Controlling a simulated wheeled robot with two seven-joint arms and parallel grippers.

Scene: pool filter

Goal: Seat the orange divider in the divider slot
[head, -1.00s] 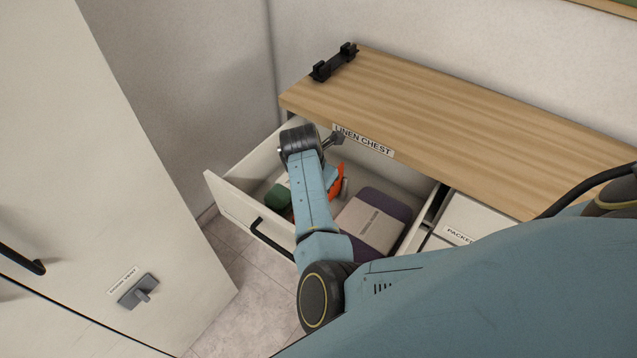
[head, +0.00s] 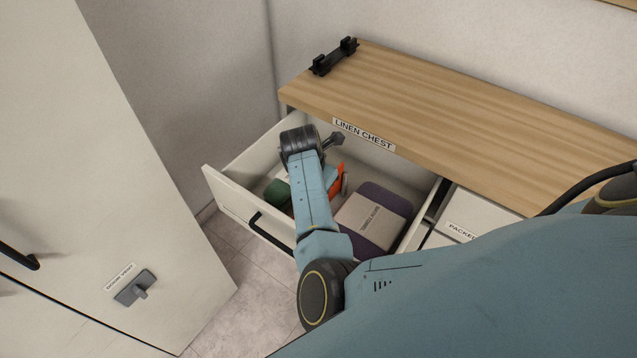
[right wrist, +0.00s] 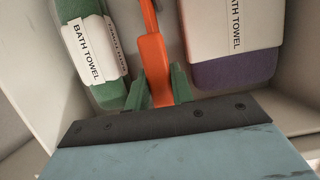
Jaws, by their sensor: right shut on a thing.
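The orange divider (right wrist: 155,60) stands on edge between the towels in the right wrist view. My right gripper (right wrist: 157,85) is shut on it, with a green finger on each side. In the head view only a bit of the orange divider (head: 341,171) shows beside my arm, inside the open drawer (head: 232,196) of the linen chest. My forearm hides the gripper there. I cannot make out the divider slot, nor whether the divider's lower edge is in it. My left gripper is not in view.
A green towel (right wrist: 111,90) with a white band lies left of the divider, and a purple towel (right wrist: 237,72) with a pale band lies right. The wooden chest top (head: 440,120) overhangs the drawer's back. A black bracket (head: 334,57) stands on it. A white cabinet (head: 90,180) is at left.

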